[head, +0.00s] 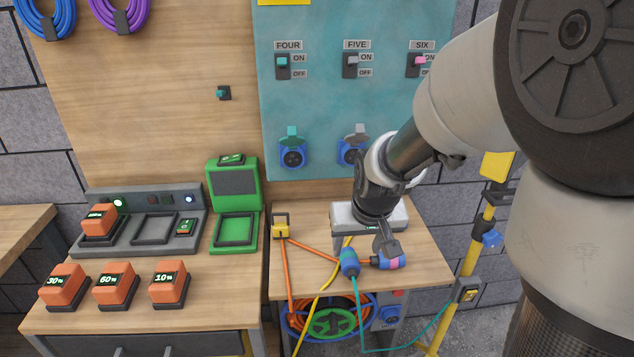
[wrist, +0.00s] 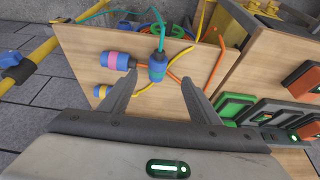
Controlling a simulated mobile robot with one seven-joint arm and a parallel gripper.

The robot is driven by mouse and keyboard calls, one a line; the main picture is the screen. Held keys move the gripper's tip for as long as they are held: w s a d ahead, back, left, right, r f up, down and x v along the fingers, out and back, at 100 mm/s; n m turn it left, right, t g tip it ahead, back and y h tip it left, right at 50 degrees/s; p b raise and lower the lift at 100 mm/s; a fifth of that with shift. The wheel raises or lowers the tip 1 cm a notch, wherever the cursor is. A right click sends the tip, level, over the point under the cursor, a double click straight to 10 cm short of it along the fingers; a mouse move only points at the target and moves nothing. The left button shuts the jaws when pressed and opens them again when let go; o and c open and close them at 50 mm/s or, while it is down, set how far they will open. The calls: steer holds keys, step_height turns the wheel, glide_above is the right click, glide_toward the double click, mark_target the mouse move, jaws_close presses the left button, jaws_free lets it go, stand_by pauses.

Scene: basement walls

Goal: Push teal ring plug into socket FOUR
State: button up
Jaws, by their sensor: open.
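The teal ring plug (head: 349,262) is a blue plug with a teal band and a teal cable. It lies on the small table (head: 430,268) near its front edge. In the wrist view the plug (wrist: 158,68) appears between the tips of my open gripper (wrist: 161,76), with no grip on it. In the head view my gripper (head: 383,240) is just above the table, right of and behind the plug. Socket FOUR (head: 293,156) is blue, on the teal panel (head: 320,110), with its teal lid up. The FOUR switch (head: 283,65) has its teal lever near ON.
A pink-ringed plug (head: 391,261) lies right of the teal one. Orange and yellow cables cross the table. A yellow cable clamp (head: 281,226) stands at its left. A yellow pole (head: 470,260) stands at right.

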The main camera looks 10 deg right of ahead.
mark_target(352, 262)
steer(key=b+x, duration=0.1)
steer(key=x, duration=0.5)
steer(key=shift+w+f, duration=0.15)
steer(key=shift+f, duration=0.15)
steer(key=shift+w+f, duration=0.2)
steer(key=shift+f, duration=0.05)
steer(key=b+x, duration=0.1)
steer(key=x, duration=0.1)
steer(key=b+x, duration=0.1)
steer(key=x, duration=0.2)
steer(key=shift+w+d, duration=0.2)
steer(key=shift+w, duration=0.15)
steer(key=shift+c, duration=0.3)
steer(key=c, duration=1.1)
steer(key=shift+r, duration=0.15)
step_height(352, 262, up, 10)
steer(key=p, duration=0.2)
steer(key=shift+p, duration=0.35)
